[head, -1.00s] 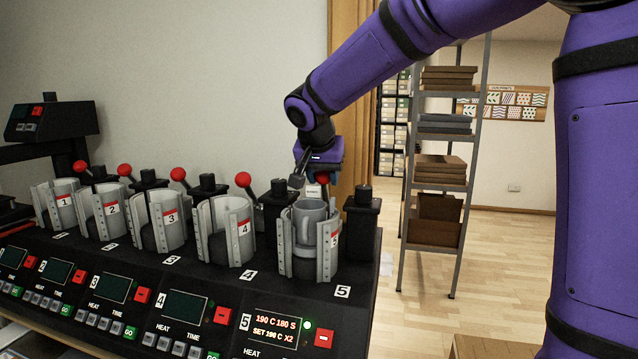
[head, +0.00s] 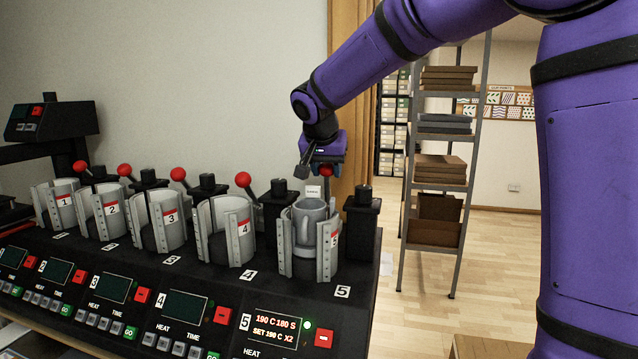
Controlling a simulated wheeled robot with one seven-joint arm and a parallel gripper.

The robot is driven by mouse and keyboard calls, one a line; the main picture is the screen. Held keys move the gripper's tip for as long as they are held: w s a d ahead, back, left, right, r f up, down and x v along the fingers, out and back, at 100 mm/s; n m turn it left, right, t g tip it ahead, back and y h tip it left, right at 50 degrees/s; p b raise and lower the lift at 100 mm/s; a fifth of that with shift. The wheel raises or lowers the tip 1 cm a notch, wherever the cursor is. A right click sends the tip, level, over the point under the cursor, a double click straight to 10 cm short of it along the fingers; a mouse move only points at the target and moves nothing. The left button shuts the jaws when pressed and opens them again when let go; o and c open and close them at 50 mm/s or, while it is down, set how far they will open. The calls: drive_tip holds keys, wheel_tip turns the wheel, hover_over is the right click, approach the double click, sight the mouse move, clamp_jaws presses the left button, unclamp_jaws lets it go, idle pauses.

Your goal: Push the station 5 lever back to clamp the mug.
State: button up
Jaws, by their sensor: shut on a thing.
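The station 5 press has two grey curved clamp plates (head: 327,262) with a red-marked 5 label. A grey mug (head: 308,214) stands upright between them, its lower part partly hidden by the plates. I cannot tell whether the plates touch the mug. The station 5 lever's red knob (head: 327,171) shows behind and above the mug, just under my gripper (head: 325,166). My gripper is shut on the knob, and its fingers are small and partly hidden here. The lever's shaft is mostly hidden behind the mug and the press.
Stations 1 to 4 stand to the left, with no mugs visible in them; the station 4 lever (head: 243,180) is nearest. Black posts (head: 362,220) flank station 5. The station 5 display (head: 277,323) is lit. A shelf rack (head: 437,170) stands behind at right.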

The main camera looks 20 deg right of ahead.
drive_tip(key=shift+w, duration=0.1)
drive_tip(key=shift+w+d, duration=0.95)
drive_tip(key=shift+w, duration=0.3)
drive_tip(key=o, duration=0.7)
drive_tip(key=shift+c, duration=0.2)
wheel_tip(320, 180, up, 7)
drive_tip(key=shift+s+a, duration=0.3)
drive_tip(key=shift+s, duration=0.1)
